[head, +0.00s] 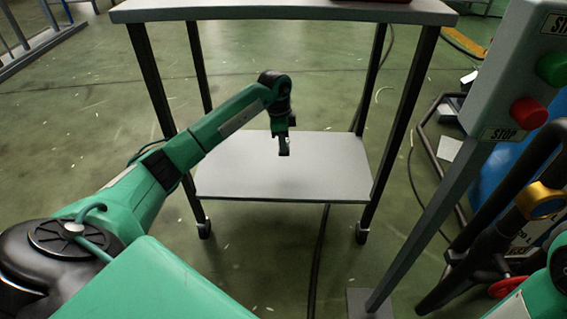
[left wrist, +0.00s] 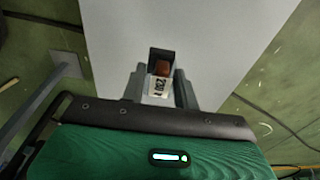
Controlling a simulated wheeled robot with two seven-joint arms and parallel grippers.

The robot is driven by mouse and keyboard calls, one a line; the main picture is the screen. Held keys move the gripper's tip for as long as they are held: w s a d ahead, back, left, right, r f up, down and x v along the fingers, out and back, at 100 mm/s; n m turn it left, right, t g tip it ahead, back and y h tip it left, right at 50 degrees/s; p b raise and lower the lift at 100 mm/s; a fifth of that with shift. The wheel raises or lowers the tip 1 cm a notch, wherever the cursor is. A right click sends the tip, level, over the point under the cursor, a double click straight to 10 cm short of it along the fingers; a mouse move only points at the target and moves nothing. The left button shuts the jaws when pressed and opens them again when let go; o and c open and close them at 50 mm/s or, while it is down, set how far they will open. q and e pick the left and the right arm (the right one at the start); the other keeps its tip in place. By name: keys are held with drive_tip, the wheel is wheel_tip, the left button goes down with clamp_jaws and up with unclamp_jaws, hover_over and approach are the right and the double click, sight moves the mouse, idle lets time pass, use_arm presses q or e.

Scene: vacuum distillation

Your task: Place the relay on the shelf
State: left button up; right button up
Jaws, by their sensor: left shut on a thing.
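The relay (left wrist: 160,76) is a small dark block with a reddish-brown part and a white printed label, seen in the left wrist view. My left gripper (left wrist: 160,92) is shut on it, with a grey finger on each side. In the head view my left gripper (head: 284,146) points down over the grey lower shelf (head: 330,172) of a wheeled cart. Whether the relay touches the shelf is hard to tell. The shelf (left wrist: 215,40) also fills much of the left wrist view. My right gripper is not in view.
The cart's top (head: 280,10) lies above the arm, with dark legs (head: 397,120) at its corners. A post with a control box (head: 500,90), with green and red buttons, stands at the right, near dark pipes (head: 500,215). The lower shelf around the gripper is bare.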

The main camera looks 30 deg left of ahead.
sight(283, 155)
use_arm(q)
wheel_tip(283, 155, down, 2)
drive_tip(key=shift+f+b, duration=0.1)
drive_tip(key=shift+b, duration=0.25)
wheel_tip(283, 155, down, 4)
drive_tip(key=b, duration=0.2)
drive_tip(key=shift+b, duration=0.3)
drive_tip(key=o, duration=1)
